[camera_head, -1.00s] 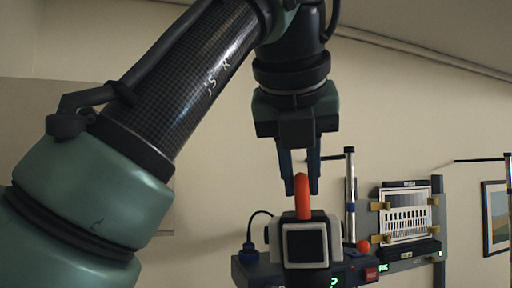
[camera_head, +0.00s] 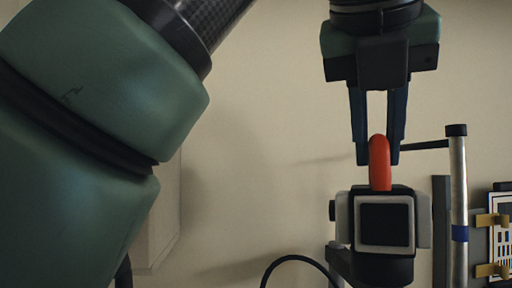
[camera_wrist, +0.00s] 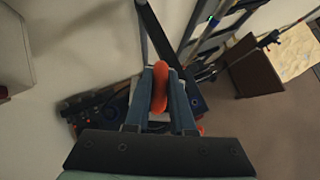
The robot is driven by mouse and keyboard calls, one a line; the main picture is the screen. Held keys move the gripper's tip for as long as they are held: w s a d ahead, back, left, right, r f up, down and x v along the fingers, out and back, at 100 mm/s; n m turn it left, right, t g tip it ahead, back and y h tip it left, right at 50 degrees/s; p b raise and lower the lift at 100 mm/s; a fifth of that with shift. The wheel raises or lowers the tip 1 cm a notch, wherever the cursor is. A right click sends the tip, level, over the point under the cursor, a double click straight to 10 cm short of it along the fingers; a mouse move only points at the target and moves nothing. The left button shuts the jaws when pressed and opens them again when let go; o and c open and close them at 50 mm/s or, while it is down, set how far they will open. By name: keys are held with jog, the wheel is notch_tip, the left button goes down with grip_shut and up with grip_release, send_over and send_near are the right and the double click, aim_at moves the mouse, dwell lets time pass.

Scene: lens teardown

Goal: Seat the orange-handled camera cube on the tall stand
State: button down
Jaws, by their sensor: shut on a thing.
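The camera cube (camera_head: 385,222) is a black block with a pale square frame on its front and light side plates. Its orange handle (camera_head: 379,165) arches up from its top and also shows in the wrist view (camera_wrist: 160,87). My gripper (camera_head: 379,158) points down from above, shut on the handle with one finger on each side; the wrist view also shows the fingers flanking it (camera_wrist: 161,100). The cube is upright. A dark part is directly under it, and I cannot tell whether they touch. I cannot tell for sure which thing is the tall stand.
A silver post (camera_head: 458,190) with a black cap and blue band stands close to the right of the cube. A black rod (camera_head: 425,145) reaches left from it. A panel with yellow clips (camera_head: 497,240) is at the far right. A black cable (camera_head: 298,262) curves at lower left.

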jog(key=shift+s+a+r, duration=0.1)
jog(key=shift+s+a, duration=0.25)
jog(key=shift+s, duration=0.3)
jog(key=shift+s+a+f, duration=0.15)
jog(key=shift+s+f, duration=0.1)
jog(key=shift+f, duration=0.25)
jog(key=shift+x, duration=0.85)
jog(key=shift+s+a+f+b, duration=0.1)
jog(key=shift+s+a+b, duration=0.05)
jog(key=shift+s+b, duration=0.2)
jog(key=shift+w+f, duration=0.1)
jog(key=shift+w, duration=0.05)
jog(key=shift+s+a+r+p, duration=0.1)
jog(key=shift+s+r+p, duration=0.15)
jog(key=shift+p, duration=0.15)
jog(key=shift+w+f, duration=0.1)
jog(key=shift+f, duration=0.05)
